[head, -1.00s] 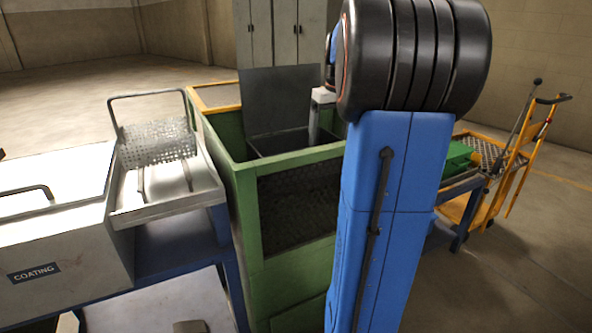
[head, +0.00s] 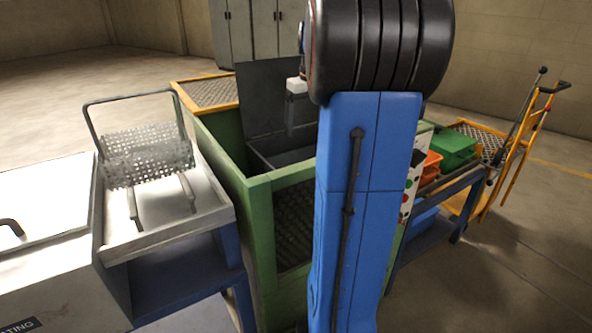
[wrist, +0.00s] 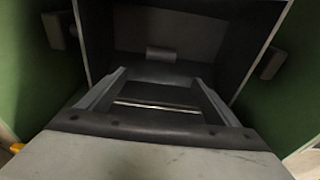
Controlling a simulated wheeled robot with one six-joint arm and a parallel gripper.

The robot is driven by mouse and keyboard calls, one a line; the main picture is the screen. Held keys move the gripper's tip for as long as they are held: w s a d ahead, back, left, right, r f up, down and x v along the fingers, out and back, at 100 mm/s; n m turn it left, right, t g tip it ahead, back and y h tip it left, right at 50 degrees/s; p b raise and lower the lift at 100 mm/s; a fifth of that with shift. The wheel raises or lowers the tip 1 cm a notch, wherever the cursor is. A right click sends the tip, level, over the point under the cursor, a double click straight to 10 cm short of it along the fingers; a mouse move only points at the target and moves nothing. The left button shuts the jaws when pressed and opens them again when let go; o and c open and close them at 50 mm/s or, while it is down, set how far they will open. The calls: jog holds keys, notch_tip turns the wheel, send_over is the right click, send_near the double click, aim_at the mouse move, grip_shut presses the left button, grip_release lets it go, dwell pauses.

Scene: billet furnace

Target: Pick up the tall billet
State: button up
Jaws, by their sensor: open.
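No thing that I can clearly tell as the tall billet shows. A small grey rounded piece (wrist: 161,54) shows in the wrist view beyond my fingertips, inside a dark bay. I cannot tell whether it is a billet or a fitting. My gripper (wrist: 160,78) is open, its two grey fingers apart with nothing seen held between them. In the head view, its pale wrist part (head: 296,86) hangs over the open green box (head: 262,192); my blue arm hides part of this.
Dark panels and green walls (wrist: 30,70) stand close on both sides of my gripper. A white tray (head: 170,222) with a perforated basket (head: 148,160) stands left. Right are an orange bin (head: 430,168), a green bin (head: 458,148) and a yellow trolley (head: 515,150).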

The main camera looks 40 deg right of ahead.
jog(key=f, duration=0.3)
jog(key=w+f, duration=0.1)
jog(key=f, duration=0.7)
jog(key=shift+w+d, duration=0.15)
jog(key=shift+w, duration=0.1)
jog(key=shift+w+f, duration=0.2)
jog(key=shift+f, duration=2.4)
jog(key=c, duration=1.8)
jog(key=shift+r, duration=0.1)
